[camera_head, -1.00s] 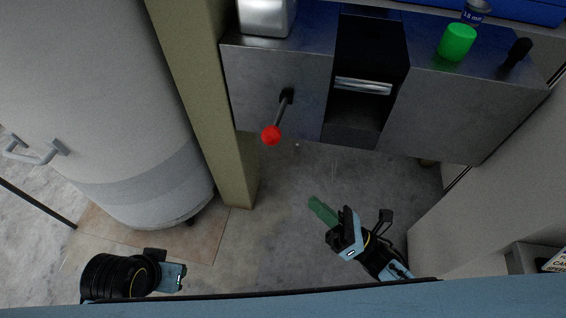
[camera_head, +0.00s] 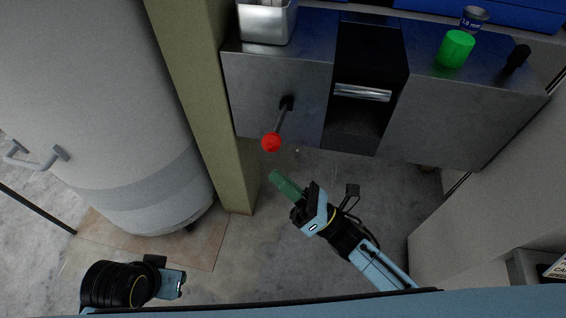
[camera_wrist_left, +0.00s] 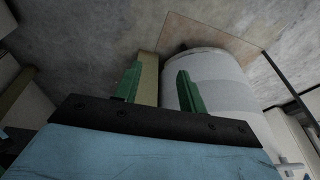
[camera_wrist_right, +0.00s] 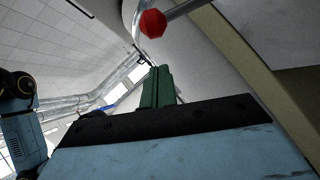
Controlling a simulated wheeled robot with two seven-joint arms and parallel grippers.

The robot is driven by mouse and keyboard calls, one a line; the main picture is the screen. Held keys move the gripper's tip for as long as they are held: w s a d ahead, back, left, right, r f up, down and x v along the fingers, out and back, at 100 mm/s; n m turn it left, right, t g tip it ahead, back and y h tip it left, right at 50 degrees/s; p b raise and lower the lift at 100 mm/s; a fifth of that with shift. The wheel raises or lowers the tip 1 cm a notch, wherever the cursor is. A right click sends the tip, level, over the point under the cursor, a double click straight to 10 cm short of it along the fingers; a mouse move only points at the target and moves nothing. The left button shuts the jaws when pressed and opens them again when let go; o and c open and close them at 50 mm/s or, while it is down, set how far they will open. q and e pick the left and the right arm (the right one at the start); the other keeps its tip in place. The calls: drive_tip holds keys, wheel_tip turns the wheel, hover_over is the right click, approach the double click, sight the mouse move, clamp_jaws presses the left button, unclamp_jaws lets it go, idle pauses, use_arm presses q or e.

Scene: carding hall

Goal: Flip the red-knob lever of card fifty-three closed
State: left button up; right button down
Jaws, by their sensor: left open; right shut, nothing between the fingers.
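The lever (camera_head: 280,122) has a red knob (camera_head: 271,142) at its end and a dark pivot on the front of the grey metal machine (camera_head: 275,75). It points down and slightly left in the head view. My right gripper (camera_head: 275,177) has green fingers, shut and empty, below the knob and apart from it. In the right wrist view the red knob (camera_wrist_right: 153,23) shows beyond the shut fingers (camera_wrist_right: 157,88). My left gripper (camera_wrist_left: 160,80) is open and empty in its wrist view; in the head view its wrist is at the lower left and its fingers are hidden. I see no card number.
A khaki post (camera_head: 205,110) stands left of the lever, beside a big pale cylinder (camera_head: 90,100). A green cylinder (camera_head: 456,49), a can (camera_head: 473,18) and a metal container (camera_head: 266,22) stand on the machine top. A pale cabinet (camera_head: 480,205) is at the right.

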sight(265, 149)
drive_tip(key=shift+w+d+r, duration=0.1)
drive_tip(key=shift+w+r, duration=0.35)
drive_tip(key=shift+r, duration=0.35)
drive_tip(key=shift+w+r, duration=0.45)
drive_tip(key=shift+r, duration=0.35)
drive_tip(key=shift+r+p, duration=0.15)
drive_tip(key=shift+p, duration=0.15)
